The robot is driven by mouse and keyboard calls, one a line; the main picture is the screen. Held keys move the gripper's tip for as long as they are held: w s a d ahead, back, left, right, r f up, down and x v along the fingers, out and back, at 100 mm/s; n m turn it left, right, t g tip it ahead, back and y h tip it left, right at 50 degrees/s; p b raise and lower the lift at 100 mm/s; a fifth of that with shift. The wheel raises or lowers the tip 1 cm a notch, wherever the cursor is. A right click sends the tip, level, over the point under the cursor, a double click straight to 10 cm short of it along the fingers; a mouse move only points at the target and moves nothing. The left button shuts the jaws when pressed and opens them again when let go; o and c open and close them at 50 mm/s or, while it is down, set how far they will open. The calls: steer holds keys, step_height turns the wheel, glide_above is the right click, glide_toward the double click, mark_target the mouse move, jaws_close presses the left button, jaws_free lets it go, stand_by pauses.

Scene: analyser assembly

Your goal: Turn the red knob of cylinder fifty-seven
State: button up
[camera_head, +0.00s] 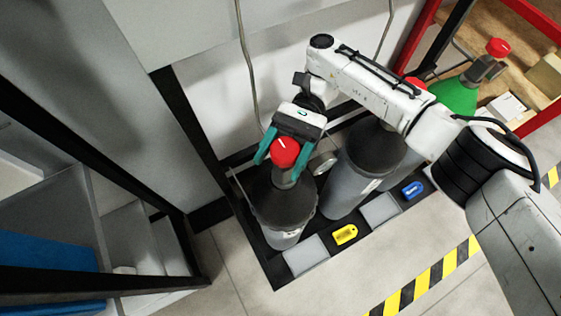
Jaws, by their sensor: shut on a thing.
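A red knob (285,152) with a white mark sits on top of the leftmost dark grey cylinder (283,207). My gripper (283,150) is at this knob, with one teal finger on its left and one on its right, shut on it. The cylinder stands upright in a black rack. No number can be read on any cylinder. A second grey cylinder (350,183) stands to the right, its top partly hidden by my arm. Another red knob (415,83) shows just behind my arm.
A green-topped cylinder (456,97) with a red knob (498,47) stands at the back right. Yellow (344,235) and blue (412,190) tags lie on the rack's front edge. A dark-framed shelf (90,190) is at left. The floor in front is clear, with yellow-black tape (430,277).

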steer(key=shift+s+n+g+h+b, duration=0.15)
steer(key=shift+n+g+h+b, duration=0.25)
steer(key=shift+h+b, duration=0.45)
steer(key=o, duration=1)
steer(key=shift+c, duration=0.2)
steer(key=shift+r, duration=0.1)
